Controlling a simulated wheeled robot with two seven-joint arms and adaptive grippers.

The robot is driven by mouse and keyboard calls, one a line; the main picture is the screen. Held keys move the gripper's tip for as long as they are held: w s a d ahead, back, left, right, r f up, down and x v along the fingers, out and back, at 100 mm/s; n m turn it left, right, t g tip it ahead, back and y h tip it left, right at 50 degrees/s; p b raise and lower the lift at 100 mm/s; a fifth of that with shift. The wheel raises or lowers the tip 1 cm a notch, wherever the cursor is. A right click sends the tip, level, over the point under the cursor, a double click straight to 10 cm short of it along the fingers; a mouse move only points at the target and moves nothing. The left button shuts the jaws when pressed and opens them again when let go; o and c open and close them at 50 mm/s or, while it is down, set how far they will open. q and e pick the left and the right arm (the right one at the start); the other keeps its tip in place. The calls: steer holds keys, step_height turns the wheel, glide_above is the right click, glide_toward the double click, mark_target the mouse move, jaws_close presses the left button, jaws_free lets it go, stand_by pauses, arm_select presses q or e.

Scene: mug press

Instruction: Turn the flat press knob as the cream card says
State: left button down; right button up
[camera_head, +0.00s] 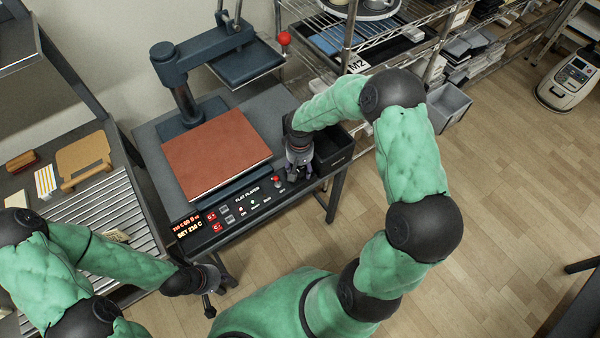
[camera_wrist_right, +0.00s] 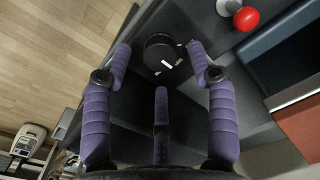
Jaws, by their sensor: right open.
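The flat press (camera_head: 210,120) stands on a dark table with a red-brown pad on its lower plate and a control panel (camera_head: 245,203) along its front. The black press knob (camera_wrist_right: 160,48) with a white mark shows in the right wrist view, with printing beside it too small to read. My right gripper (camera_wrist_right: 158,50) is open, its purple fingertips on either side of the knob; I cannot tell if they touch it. It also shows at the panel's right end in the head view (camera_head: 298,172), hiding the knob there. My left gripper (camera_head: 212,296) hangs low at the left. I cannot make out the cream card's text.
A dark bin (camera_head: 335,150) is right of my right gripper. A roller table (camera_head: 85,220) stands at left, a wire shelf at the back. The floor at right is mostly clear.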

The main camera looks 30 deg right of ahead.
mark_target(300, 174)
steer(key=shift+f, duration=1.3)
steer(key=shift+c, duration=0.3)
steer(key=c, duration=1.1)
steer(key=shift+n, duration=0.3)
steer(key=n+p, duration=0.1)
steer(key=n, duration=0.3)
steer(key=shift+n+p, duration=1.05)
steer(key=shift+n, duration=1.65)
